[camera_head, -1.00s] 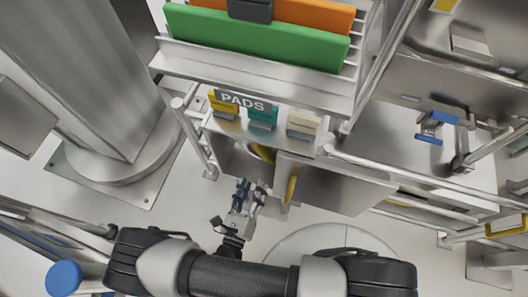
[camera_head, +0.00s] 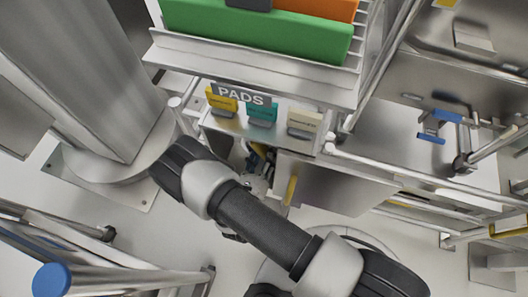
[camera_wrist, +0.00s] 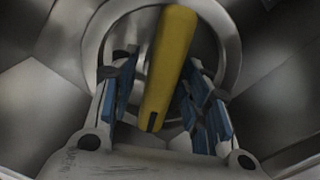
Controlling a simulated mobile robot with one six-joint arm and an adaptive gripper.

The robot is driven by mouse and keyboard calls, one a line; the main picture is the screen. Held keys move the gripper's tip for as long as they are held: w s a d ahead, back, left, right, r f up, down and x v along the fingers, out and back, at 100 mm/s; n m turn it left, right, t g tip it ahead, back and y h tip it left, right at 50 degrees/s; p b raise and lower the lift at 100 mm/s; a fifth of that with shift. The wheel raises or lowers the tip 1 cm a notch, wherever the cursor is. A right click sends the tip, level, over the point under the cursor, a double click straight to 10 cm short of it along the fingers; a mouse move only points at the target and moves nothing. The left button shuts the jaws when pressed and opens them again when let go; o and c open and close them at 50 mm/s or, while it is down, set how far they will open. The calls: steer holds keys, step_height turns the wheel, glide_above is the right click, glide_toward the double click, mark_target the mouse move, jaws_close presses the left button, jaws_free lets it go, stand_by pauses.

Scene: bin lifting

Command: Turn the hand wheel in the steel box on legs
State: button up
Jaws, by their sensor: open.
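The steel box (camera_head: 225,147) stands below the PADS sign, its front open. In the wrist view, a yellow bar-like part (camera_wrist: 170,62), apparently of the hand wheel, runs between my gripper's (camera_wrist: 160,78) blue-padded fingers, in front of a round steel ring (camera_wrist: 228,55). I cannot tell whether the bar is rim or spoke. My gripper is open, with fingers on both sides of the bar; a gap shows on each side. In the head view, my gripper (camera_head: 258,165) is at the box's opening, partly hidden by my arm. A little yellow (camera_head: 259,151) shows inside the box.
A steel door panel (camera_head: 335,187) with a yellow handle (camera_head: 291,189) stands just right of my gripper. A rack with green (camera_head: 260,35) and orange boards is above. A thick steel column (camera_head: 85,80) stands left. Blue-handled fittings (camera_head: 432,138) sit at the right.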

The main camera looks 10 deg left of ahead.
steer(key=shift+c, duration=0.5)
jaws_close()
